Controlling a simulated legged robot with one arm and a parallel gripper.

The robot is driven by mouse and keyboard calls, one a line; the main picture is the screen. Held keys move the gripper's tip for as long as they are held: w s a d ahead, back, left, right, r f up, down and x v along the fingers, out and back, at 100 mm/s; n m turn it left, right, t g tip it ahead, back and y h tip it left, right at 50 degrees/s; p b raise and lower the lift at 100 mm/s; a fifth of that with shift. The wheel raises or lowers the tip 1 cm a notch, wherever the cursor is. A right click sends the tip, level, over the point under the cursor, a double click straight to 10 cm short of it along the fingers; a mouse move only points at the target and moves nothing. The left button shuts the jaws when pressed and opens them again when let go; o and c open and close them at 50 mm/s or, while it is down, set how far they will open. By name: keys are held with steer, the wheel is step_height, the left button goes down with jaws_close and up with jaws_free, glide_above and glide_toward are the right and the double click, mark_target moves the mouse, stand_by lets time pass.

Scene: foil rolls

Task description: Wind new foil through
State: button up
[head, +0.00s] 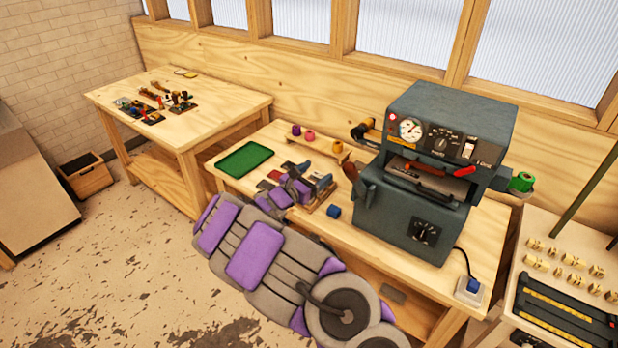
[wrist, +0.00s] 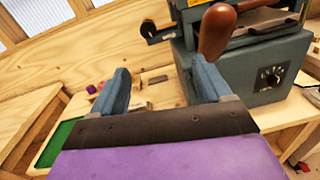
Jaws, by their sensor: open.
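The dark grey press (head: 430,170) stands on the wooden bench, with a gauge, dial and switch on its upper front. A green foil roll (head: 522,182) sits on its right side. A holder with a dark and gold spindle (head: 367,132) sticks out on its left. Purple (head: 296,130), pink (head: 309,135) and orange-yellow (head: 337,147) rolls stand on a low wooden rack behind my gripper. My gripper (head: 302,182) is open over the bench, left of the press. In the wrist view its fingers (wrist: 160,85) are apart with nothing between them. Foil threading inside the press cannot be made out.
A green tray (head: 244,159) lies left of my gripper. A brown-knobbed lever (wrist: 217,30) rises close by my right finger. A side table (head: 180,95) with tools stands back left; a brass-parts table (head: 560,275) stands right.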

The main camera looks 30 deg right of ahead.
steer(key=shift+a, duration=0.3)
